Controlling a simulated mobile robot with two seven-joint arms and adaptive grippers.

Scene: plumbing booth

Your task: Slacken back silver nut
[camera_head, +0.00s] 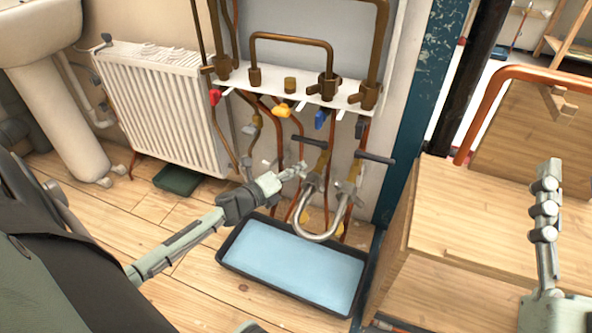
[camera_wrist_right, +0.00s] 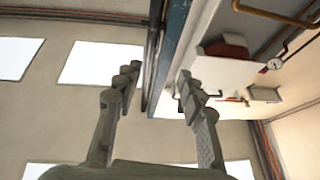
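A silver U-shaped pipe (camera_head: 318,236) hangs below the valves above the blue tray. Its left, farther end has a silver nut (camera_head: 313,182), and its right, nearer end has another silver nut (camera_head: 345,190). My left gripper (camera_head: 297,172) reaches in from the left with its fingertips close beside the left, farther nut. I cannot tell whether it touches the nut or how far its fingers are apart. My right gripper (camera_head: 545,205) is up at the right, over the wooden box, far from the pipe. In the right wrist view its two fingers (camera_wrist_right: 160,95) are apart with nothing between them.
A black-rimmed tray (camera_head: 232,268) with a blue inside lies below the pipe. Black-handled valves (camera_head: 375,157) and copper pipes crowd around the nuts. A white radiator (camera_head: 165,105) stands to the left and a wooden box (camera_head: 480,220) to the right.

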